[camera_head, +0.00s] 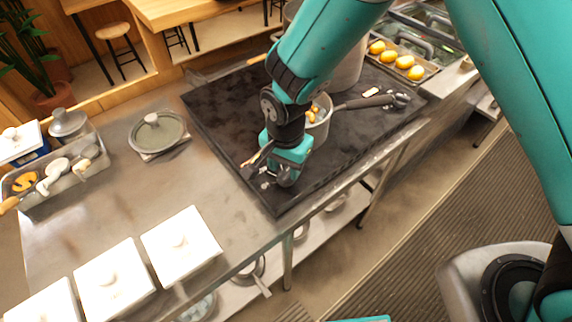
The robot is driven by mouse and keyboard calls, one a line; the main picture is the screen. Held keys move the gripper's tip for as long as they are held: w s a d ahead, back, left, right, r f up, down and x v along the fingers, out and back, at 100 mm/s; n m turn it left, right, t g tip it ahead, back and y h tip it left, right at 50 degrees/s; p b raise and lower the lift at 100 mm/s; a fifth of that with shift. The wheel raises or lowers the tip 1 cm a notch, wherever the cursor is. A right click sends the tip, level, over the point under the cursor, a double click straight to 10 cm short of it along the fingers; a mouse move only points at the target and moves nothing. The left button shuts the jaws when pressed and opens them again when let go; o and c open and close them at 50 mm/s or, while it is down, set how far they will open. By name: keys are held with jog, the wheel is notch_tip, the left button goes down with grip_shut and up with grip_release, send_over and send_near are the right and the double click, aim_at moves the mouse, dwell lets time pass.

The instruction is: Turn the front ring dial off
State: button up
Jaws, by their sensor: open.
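My gripper (256,169) is over the front left part of the black cooktop (215,113), low and close to its surface. Its fingers are open and small in the view, and I see nothing held between them. A steel pan (321,129) with yellow-orange pieces in it stands on the cooktop just behind and right of my gripper, partly covered by my arm. I cannot make out the front ring dial; my gripper and arm cover part of the cooktop, and its front face is not clearly seen.
A large pot (349,68) stands behind my arm. A tray of yellow items (430,71) is at the back right. A round lid (157,131) and white-lidded containers (181,244) are on the left counter, with bare steel between.

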jog(key=shift+f, duration=0.8)
grip_shut()
